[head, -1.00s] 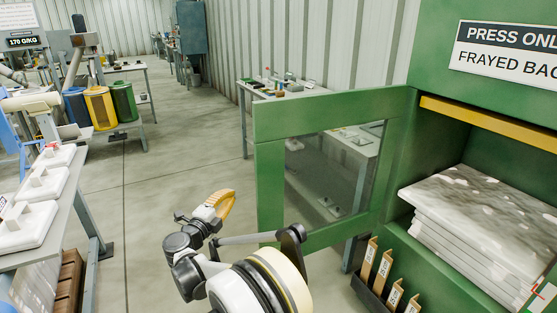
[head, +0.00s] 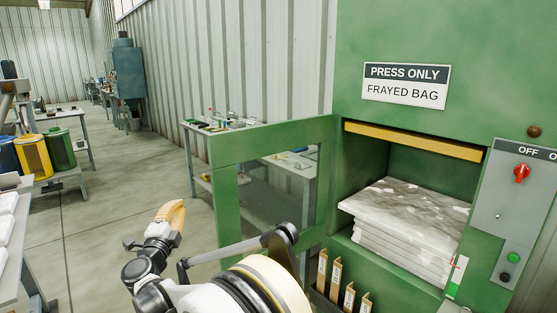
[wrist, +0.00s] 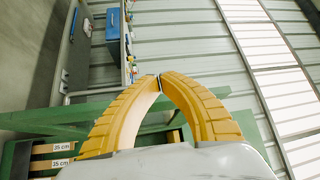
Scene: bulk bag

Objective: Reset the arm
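My gripper (head: 172,212) has yellow ridged fingers and is raised in front of the green press, to the left of its open door. In the wrist view my gripper (wrist: 160,78) has its two fingertips meeting, with nothing seen between them. The arm is bent, with its white and black links at the bottom of the head view.
The green press door (head: 222,205) stands open beside my gripper. A stack of folded bags (head: 400,215) lies inside the press. A red knob (head: 521,173) is on the panel at right. A table (head: 190,140) stands behind the door.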

